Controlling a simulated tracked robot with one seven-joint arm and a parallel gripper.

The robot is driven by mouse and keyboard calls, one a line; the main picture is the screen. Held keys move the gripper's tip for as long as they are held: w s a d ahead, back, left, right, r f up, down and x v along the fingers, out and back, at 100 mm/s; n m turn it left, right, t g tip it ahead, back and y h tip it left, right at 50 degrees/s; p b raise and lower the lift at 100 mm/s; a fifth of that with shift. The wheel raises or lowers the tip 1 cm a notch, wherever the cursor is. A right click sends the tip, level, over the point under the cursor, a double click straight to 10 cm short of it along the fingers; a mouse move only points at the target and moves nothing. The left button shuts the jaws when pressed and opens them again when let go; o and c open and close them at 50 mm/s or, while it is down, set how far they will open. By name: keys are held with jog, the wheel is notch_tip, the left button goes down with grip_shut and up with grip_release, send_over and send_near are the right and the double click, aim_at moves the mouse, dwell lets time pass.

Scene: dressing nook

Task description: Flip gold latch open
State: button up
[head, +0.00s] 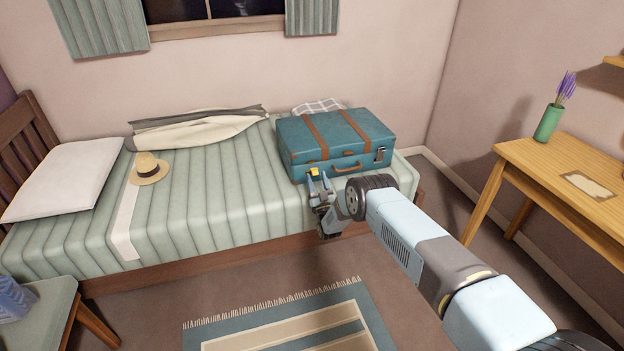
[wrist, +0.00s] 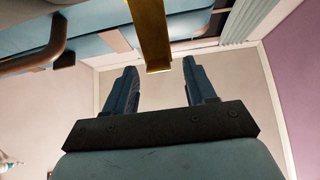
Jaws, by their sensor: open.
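The gold latch (head: 314,172) sits on the front face of the teal suitcase (head: 345,147), near its left end. My gripper (head: 319,182) is open at the suitcase's front, right by the latch. In the wrist view the gold latch (wrist: 152,35) is a long flat plate whose end reaches to the gap between the fingertips of my gripper (wrist: 158,72). There is space on both sides of the plate, and the fingers do not appear to pinch it. The suitcase is closed and lies flat on the bed.
A brown handle (head: 347,169) is to the right of the latch, and a silver latch (head: 381,154) is farther right. The bed (head: 225,195) also holds a straw hat (head: 149,170) and draped clothes. A wooden desk (head: 570,175) stands at right. A rug (head: 290,322) covers the floor in front.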

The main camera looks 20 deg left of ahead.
jog(key=v, duration=1.3)
jog(key=shift+d+f, duration=0.25)
jog(key=shift+f, duration=0.1)
jog(key=shift+s, duration=0.2)
jog(key=shift+c, duration=0.2)
